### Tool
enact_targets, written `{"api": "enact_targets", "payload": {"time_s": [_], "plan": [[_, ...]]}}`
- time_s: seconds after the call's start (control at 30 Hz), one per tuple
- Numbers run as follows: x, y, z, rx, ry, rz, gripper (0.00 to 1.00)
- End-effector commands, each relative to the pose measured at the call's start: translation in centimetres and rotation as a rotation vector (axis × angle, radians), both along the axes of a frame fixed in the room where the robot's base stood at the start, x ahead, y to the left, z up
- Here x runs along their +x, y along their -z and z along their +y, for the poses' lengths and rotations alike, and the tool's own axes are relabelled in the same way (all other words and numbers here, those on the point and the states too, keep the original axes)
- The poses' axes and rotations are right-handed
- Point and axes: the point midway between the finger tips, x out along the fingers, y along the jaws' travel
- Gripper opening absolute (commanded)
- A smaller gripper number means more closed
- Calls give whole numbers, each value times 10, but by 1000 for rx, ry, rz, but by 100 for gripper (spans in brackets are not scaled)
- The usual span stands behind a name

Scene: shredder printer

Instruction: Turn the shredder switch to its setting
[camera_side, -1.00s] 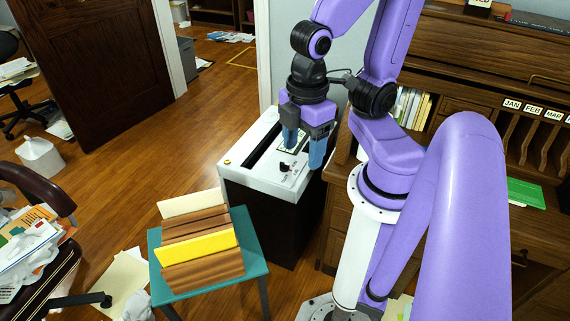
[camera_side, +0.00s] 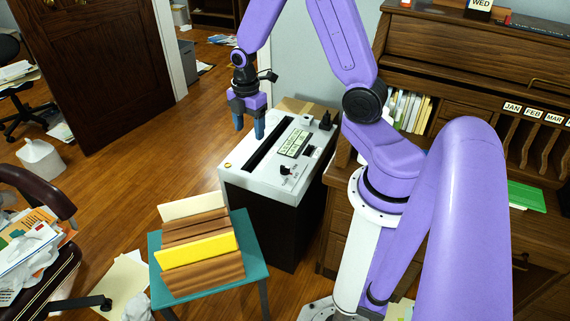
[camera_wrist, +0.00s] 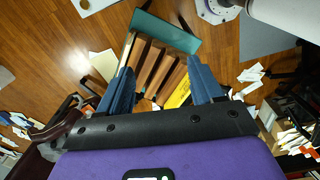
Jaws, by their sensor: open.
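The shredder (camera_side: 262,205) is a black cabinet with a white top, standing in the middle of the side view. Its switch (camera_side: 286,169) is a small black knob at the front right of the white top; its exact setting is too small to tell. My gripper (camera_side: 248,132) has blue fingers, spread apart and empty. It hangs above the back left of the shredder top, left of the switch and apart from it. In the wrist view my gripper (camera_wrist: 160,85) is open over the stool and floor; the switch is not seen there.
A teal stool (camera_side: 258,268) holding a brown folder file (camera_side: 205,262) with a yellow divider stands in front of the shredder. A wooden desk (camera_side: 460,75) stands to the right. A chair with papers is at the far left. Wooden floor lies open behind the stool.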

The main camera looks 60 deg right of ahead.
Motion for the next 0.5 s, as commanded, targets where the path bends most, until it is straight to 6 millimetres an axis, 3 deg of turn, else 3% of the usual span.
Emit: {"api": "enact_targets", "payload": {"time_s": [0.13,0.3,0.5], "plan": [[6,28,-52,0,-35,8,66],[-1,58,-109,0,-89,11,66],[-18,86,-155,1,-140,12,66]]}}
